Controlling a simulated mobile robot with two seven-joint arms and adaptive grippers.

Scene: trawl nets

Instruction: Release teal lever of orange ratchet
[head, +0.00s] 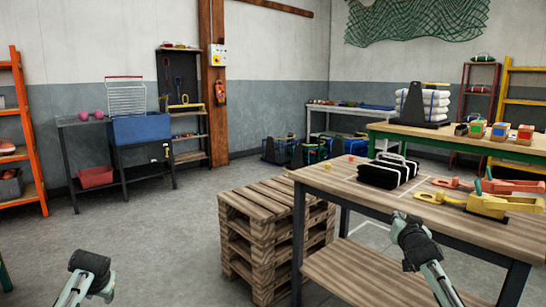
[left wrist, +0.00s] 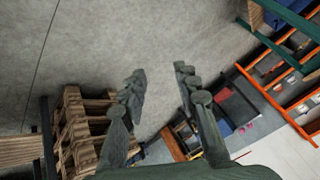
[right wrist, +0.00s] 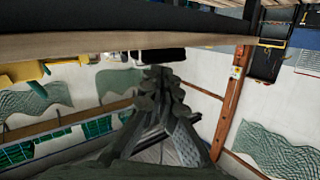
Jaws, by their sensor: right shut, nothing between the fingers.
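An orange-red ratchet (head: 512,186) lies on the near wooden table at the right of the head view. Small teal parts (head: 478,187) show at its left end, but they are too small to tell how the lever is set. A large yellow ratchet (head: 490,204) lies in front of it and partly hides it. My right gripper (head: 403,220) is at the table's front edge, left of the ratchets and apart from them; in the right wrist view its fingers (right wrist: 156,76) are together and empty. My left gripper (head: 92,270) is at the lower left over the floor; its fingers (left wrist: 160,76) are apart and empty.
The near table (head: 350,187) also bears a black bag (head: 388,172) with white stripes and smaller yellow and orange pieces (head: 440,198). Stacked pallets (head: 265,235) stand at its left. A green-edged table (head: 440,135) with coloured blocks stands behind. The floor at left is clear.

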